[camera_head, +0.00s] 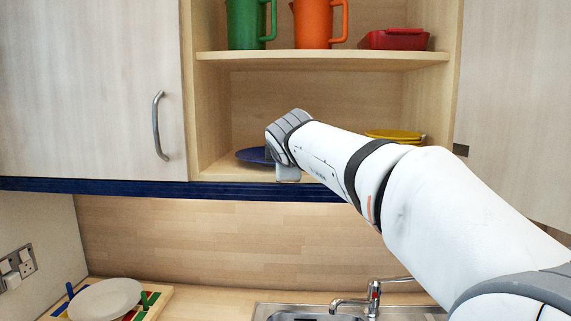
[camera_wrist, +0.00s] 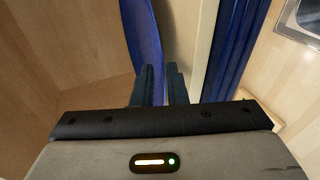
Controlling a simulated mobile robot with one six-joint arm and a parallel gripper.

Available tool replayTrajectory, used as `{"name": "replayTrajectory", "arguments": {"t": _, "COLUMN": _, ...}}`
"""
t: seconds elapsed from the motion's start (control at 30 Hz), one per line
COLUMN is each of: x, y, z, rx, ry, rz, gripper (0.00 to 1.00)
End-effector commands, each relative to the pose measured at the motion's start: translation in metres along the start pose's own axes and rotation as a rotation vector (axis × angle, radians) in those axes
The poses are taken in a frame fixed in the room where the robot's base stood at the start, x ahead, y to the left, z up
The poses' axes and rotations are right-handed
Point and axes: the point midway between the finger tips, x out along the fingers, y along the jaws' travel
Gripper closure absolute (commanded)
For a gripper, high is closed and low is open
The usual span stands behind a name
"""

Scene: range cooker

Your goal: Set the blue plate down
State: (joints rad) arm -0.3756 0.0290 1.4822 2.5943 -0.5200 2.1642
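The blue plate (camera_head: 252,156) is in the open cabinet, low over or on the lower shelf (camera_head: 222,172), at its left part. I cannot tell whether it touches the shelf. My gripper (camera_head: 272,158) is at the plate's right side, by the shelf's front edge. In the wrist view the plate (camera_wrist: 145,40) shows nearly edge-on, and its rim runs between the two dark fingers of my gripper (camera_wrist: 162,85). The fingers are close together on the rim. My gripper hides part of the plate in the head view.
Yellow plates (camera_head: 394,135) are stacked on the same shelf to the right. A green jug (camera_head: 246,22), an orange jug (camera_head: 314,22) and a red dish (camera_head: 396,39) stand on the shelf above. Below are a sink tap (camera_head: 373,297) and a rack with a pale plate (camera_head: 105,299).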

Motion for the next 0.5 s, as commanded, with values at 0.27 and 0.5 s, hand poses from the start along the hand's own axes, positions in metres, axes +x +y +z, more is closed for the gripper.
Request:
{"name": "replayTrajectory", "arguments": {"t": 0.27, "x": -0.062, "y": -0.002, "z": -0.001, "rx": 0.000, "ry": 0.004, "rz": 0.005, "gripper": 0.87}}
{"name": "replayTrajectory", "arguments": {"t": 0.5, "x": -0.097, "y": -0.001, "z": -0.001, "rx": 0.000, "ry": 0.003, "rz": 0.002, "gripper": 0.87}}
